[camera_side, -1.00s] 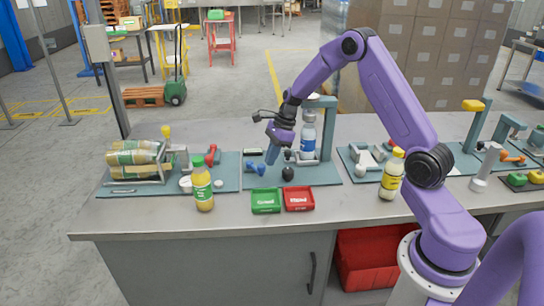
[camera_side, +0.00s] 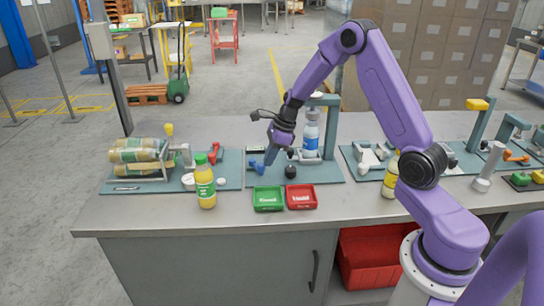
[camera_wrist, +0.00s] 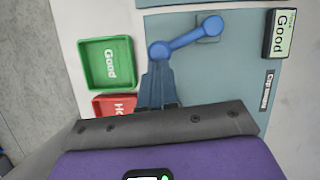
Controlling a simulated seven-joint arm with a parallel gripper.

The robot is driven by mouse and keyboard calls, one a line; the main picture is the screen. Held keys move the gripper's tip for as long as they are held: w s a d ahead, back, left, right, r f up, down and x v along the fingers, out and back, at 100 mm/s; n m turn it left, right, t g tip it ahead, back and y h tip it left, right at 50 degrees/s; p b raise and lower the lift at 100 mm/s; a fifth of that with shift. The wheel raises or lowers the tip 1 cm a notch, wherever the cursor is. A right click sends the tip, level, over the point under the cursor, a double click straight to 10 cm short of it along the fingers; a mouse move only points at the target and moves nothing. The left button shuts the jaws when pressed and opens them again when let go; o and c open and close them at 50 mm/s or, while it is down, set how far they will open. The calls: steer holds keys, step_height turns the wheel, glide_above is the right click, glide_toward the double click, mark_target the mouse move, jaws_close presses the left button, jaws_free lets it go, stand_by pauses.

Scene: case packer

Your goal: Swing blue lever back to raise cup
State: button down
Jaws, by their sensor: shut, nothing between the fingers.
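The blue lever (camera_side: 257,168) is on the teal base plate of the middle station, left of a clear bottle with a blue label (camera_side: 311,140). In the wrist view the lever (camera_wrist: 187,40) runs from a round knob at its lower left to a pivot on a grey block at its upper right. My gripper (camera_side: 268,162) points down beside the lever. In the wrist view its shut fingers (camera_wrist: 158,70) are at the knob end and overlap it; I cannot tell whether they touch. I cannot make out the cup clearly.
A green tray (camera_side: 268,199) and a red tray (camera_side: 301,196) sit in front of the plate. A black knob (camera_side: 290,172) stands right of my gripper. A yellow juice bottle (camera_side: 205,186) stands to the left. A teal post (camera_side: 330,130) rises behind the clear bottle.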

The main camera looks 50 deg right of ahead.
steer(key=shift+w+a+m+t+h, duration=0.15)
steer(key=shift+a+m+t+h, duration=0.1)
steer(key=shift+a+m, duration=0.5)
steer(key=shift+w+a+m+t+h, duration=0.2)
steer(key=shift+a+m, duration=0.35)
steer(key=shift+m, duration=0.4)
steer(key=v, duration=1)
steer(key=shift+d, duration=0.15)
steer(key=shift+w+r, duration=0.1)
steer(key=shift+w, duration=0.05)
